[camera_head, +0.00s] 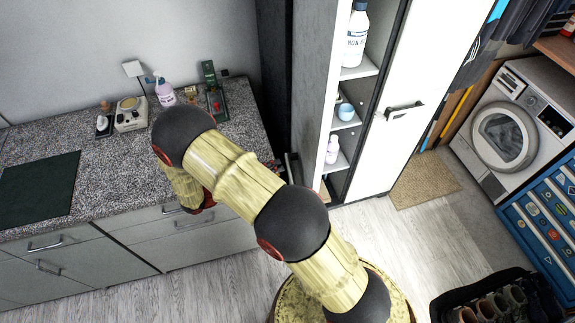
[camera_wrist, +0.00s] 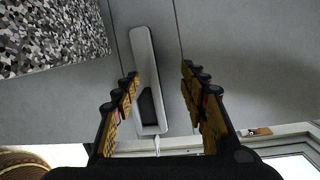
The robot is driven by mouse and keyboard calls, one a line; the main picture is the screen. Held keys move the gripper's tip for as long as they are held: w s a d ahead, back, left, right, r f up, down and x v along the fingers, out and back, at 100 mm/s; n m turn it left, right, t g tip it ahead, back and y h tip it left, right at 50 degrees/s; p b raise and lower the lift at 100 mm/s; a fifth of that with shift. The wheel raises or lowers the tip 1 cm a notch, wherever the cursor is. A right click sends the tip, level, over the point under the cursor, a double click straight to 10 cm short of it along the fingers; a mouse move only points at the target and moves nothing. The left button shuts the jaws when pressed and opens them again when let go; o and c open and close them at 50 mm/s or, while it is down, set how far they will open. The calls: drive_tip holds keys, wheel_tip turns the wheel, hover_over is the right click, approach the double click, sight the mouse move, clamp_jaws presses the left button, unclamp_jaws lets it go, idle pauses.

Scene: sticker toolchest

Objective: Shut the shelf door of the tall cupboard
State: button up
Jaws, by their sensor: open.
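The tall cupboard (camera_head: 310,90) stands at the centre of the head view. Its shelf compartment (camera_head: 350,127) is open to view, with bottles and a small bowl inside. A white door panel (camera_head: 430,60) with a dark handle (camera_head: 405,110) is to the right of the shelves. A grey upright panel stands to their left; I cannot tell which panel is the shelf door. My gripper (camera_wrist: 160,85) is open and empty in the wrist view. A pale bar handle (camera_wrist: 147,80) on a grey front shows between its fingers; contact is unclear. My arm hides the gripper in the head view.
A granite counter (camera_head: 50,165) with drawers lies left, bearing small items and a dark mat (camera_head: 40,190). A washing machine (camera_head: 505,125), a blue drawer chest (camera_head: 545,225) and a black shoe crate (camera_head: 445,308) are at right. The floor before the cupboard is clear.

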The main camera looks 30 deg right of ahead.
sight(289, 167)
drive_tip(key=shift+w+d+f+n+t+h, duration=0.2)
drive_tip(key=shift+d+f+n, duration=0.3)
drive_tip(key=shift+d, duration=0.7)
drive_tip(key=shift+w+d+f+n+t+h, duration=0.2)
drive_tip(key=shift+d+f+n, duration=0.3)
drive_tip(key=shift+d, duration=0.65)
drive_tip(key=shift+d+f+n+t+h, duration=0.1)
drive_tip(key=shift+d+f+n+t, duration=0.4)
drive_tip(key=shift+d, duration=0.7)
drive_tip(key=shift+r, duration=0.1)
drive_tip(key=c, duration=0.3)
drive_tip(key=c, duration=0.8)
clamp_jaws()
